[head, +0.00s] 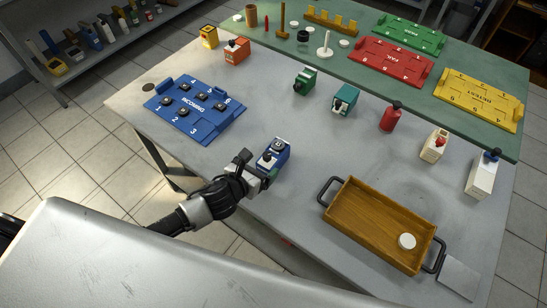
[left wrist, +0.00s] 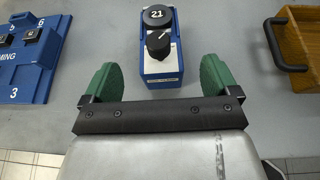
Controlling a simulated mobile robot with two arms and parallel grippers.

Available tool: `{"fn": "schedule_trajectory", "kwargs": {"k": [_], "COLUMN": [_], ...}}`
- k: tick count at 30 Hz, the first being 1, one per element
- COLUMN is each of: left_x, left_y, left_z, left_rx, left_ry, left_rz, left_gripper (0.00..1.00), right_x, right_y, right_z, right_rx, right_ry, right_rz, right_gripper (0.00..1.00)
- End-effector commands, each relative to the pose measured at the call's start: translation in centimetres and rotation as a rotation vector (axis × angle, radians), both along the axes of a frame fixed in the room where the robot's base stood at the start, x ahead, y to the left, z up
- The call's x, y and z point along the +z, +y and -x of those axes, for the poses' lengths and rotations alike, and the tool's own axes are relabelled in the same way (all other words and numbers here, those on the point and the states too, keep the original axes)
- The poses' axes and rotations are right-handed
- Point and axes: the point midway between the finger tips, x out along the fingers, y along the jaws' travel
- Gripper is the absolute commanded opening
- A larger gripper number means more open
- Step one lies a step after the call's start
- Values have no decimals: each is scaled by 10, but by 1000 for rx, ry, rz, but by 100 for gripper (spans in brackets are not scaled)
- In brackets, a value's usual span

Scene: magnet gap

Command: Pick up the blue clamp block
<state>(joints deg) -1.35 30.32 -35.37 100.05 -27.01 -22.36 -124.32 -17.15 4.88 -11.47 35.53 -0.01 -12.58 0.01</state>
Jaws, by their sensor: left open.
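The blue clamp block (head: 275,154) stands on the grey table near its front edge. In the left wrist view the blue clamp block (left wrist: 160,58) has a black knob on its front top and a round black disc marked 21 behind it. My left gripper (head: 262,172) is right at the near side of the block in the head view. In the left wrist view my left gripper (left wrist: 160,77) is open, its green fingers apart, with the block's near end centred between and just beyond them. I see no contact. My right gripper is not in view.
A blue INCOMING tray (head: 222,126) with several small dark blocks lies left of the clamp block. A wooden tray (head: 340,216) with black handles and a white disc (head: 407,241) lies to the right. Green (head: 305,81), teal (head: 345,99) and red (head: 391,116) items stand behind.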

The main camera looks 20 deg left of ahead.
Motion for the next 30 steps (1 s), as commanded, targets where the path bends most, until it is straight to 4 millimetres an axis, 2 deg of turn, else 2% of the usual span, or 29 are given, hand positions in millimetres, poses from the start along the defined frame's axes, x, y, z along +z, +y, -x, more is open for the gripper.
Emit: {"fn": "schedule_trajectory", "kwargs": {"k": [8,18,27,30], "left_x": [-7,-23,-24,-24], "left_y": [-6,-17,-18,-18], "left_z": [-19,-54,-57,-57], "left_rx": [2,2,2,2], "left_ry": [1,1,2,2], "left_rz": [4,2,3,3], "left_gripper": [89,89,89,74], "right_x": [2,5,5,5], "right_y": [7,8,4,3], "right_z": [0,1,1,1], "right_rx": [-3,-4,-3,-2], "right_ry": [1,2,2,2], "right_rz": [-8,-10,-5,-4], "right_gripper": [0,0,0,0]}}
